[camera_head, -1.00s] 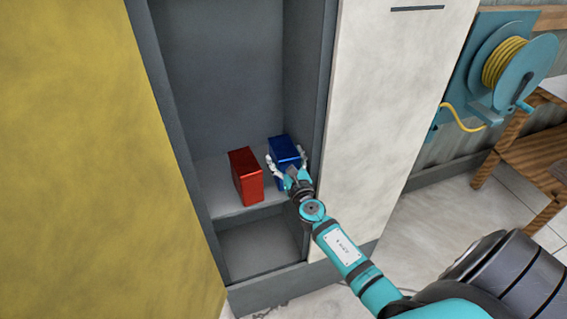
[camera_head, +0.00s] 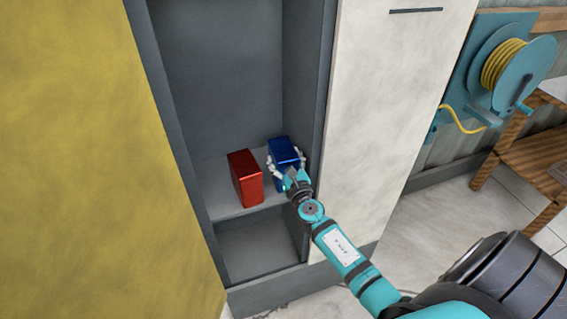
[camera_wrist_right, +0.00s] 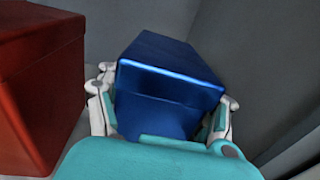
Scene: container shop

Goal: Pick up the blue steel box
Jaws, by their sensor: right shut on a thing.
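The blue steel box (camera_head: 283,152) stands upright on the cabinet shelf, close to the right inner wall. It also shows in the right wrist view (camera_wrist_right: 165,80), large and in the middle. My right gripper (camera_head: 285,168) is shut on it, with one finger on each side. In the right wrist view the fingers (camera_wrist_right: 163,112) lie along the left and right faces of the box. The lower part of the box is hidden by my gripper. I cannot tell whether the box is off the shelf. My left gripper is not in view.
A red box (camera_head: 245,178) stands on the same shelf (camera_head: 222,198), just left of the blue box. Grey cabinet walls enclose the shelf. A yellow panel (camera_head: 90,150) is at left and a white panel (camera_head: 385,110) at right. A hose reel (camera_head: 500,62) hangs further right.

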